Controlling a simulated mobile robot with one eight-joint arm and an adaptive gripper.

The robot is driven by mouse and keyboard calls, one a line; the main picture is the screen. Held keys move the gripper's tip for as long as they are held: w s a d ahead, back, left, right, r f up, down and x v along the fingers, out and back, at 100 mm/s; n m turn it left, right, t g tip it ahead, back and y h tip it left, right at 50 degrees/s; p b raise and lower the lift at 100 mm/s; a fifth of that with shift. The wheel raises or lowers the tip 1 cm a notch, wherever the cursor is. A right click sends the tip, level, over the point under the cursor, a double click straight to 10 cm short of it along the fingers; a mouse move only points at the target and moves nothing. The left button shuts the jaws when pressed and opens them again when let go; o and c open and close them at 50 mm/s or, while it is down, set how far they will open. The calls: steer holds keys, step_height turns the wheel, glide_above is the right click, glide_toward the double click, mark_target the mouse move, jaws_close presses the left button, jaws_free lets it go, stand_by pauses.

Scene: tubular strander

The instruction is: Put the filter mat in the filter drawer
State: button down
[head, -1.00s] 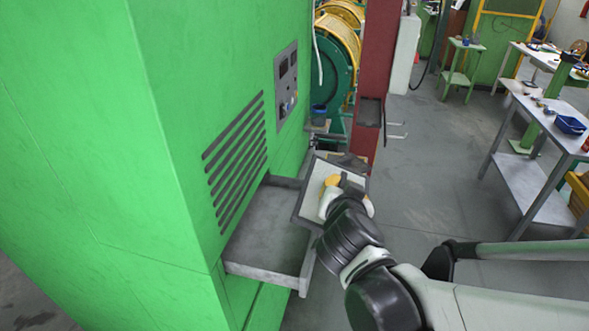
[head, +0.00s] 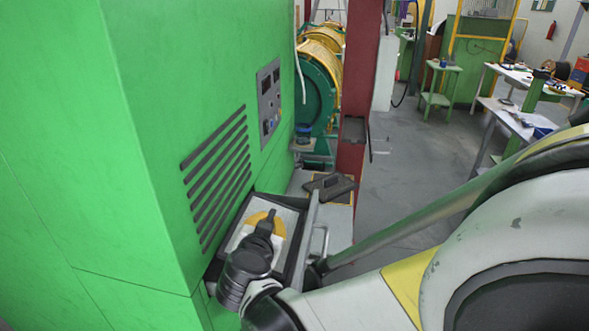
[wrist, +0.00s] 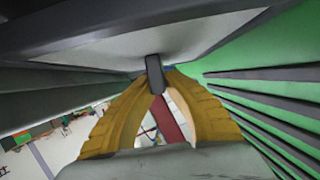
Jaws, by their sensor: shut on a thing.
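The filter mat (head: 289,220) is a pale panel with a dark frame and a dark grip tab. My gripper (head: 263,221) has yellow fingers shut on this tab. The filter drawer (head: 307,240) is a grey tray pulled out of the green cabinet, with a handle on its front plate. In the head view the mat lies over or within the drawer, behind the front plate, and hides most of the drawer floor. I cannot tell whether it rests on the floor. The wrist view shows the mat (wrist: 120,52) close up and the fingers (wrist: 153,72) at its tab.
The green cabinet (head: 90,150) with vent slots (head: 217,178) and a control panel (head: 269,98) rises close to the left of the drawer. A red column (head: 357,120) stands behind. A dark object (head: 330,187) lies beyond the drawer. Open floor (head: 415,170) lies to the right.

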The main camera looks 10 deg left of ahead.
steer(key=shift+w+a+f+n+h+b, duration=0.1)
steer(key=shift+a+f+n+h+b, duration=0.1)
steer(key=shift+a+f+n, duration=0.3)
steer(key=shift+w+a+f+n+h+b, duration=0.1)
steer(key=shift+a+n+h+b, duration=0.15)
steer(key=shift+a, duration=0.4)
steer(key=shift+s+a+r+n+h, duration=0.1)
steer(key=shift+a+r+n+h, duration=0.05)
steer(key=shift+a+n+h, duration=0.25)
steer(key=shift+d+f+b, duration=0.15)
steer(key=shift+f+b, duration=0.15)
steer(key=shift+b, duration=0.05)
steer(key=shift+d+r, duration=0.1)
steer(key=shift+f+b, duration=0.3)
steer(key=shift+f, duration=0.1)
steer(key=shift+s+d+f, duration=0.1)
steer(key=shift+d+f, duration=0.05)
steer(key=shift+d, duration=0.05)
steer(key=c, duration=1.6)
jaws_free()
steer(key=shift+f, duration=0.1)
